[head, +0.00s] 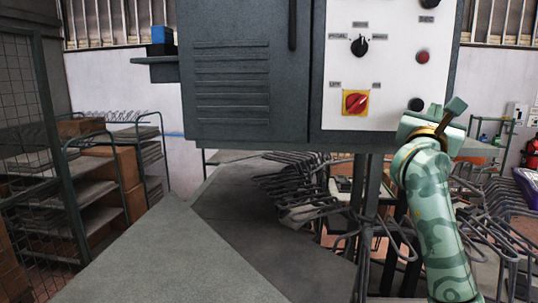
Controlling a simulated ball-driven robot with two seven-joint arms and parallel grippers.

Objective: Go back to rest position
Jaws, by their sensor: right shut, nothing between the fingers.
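My right arm, pale green with a patterned shell, rises at the right of the head view. My right gripper (453,112) is at its upper end, in front of the lower right of the white control panel (345,112). It is shut with nothing visible in it; I cannot tell whether it touches the panel. The panel belongs to the dark grey press cabinet (232,90). It carries a red rotary switch on a yellow plate (355,102), a black selector knob (359,46), a red button (422,57) and a black button (416,104). My left gripper is out of view.
A grey flat surface (150,260) spans the lower left and centre. Wire racks (300,185) stand below the cabinet and at the right, close to my right arm. Shelves with brown boxes (128,165) stand at the left. A blue box (161,35) sits on a side bracket.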

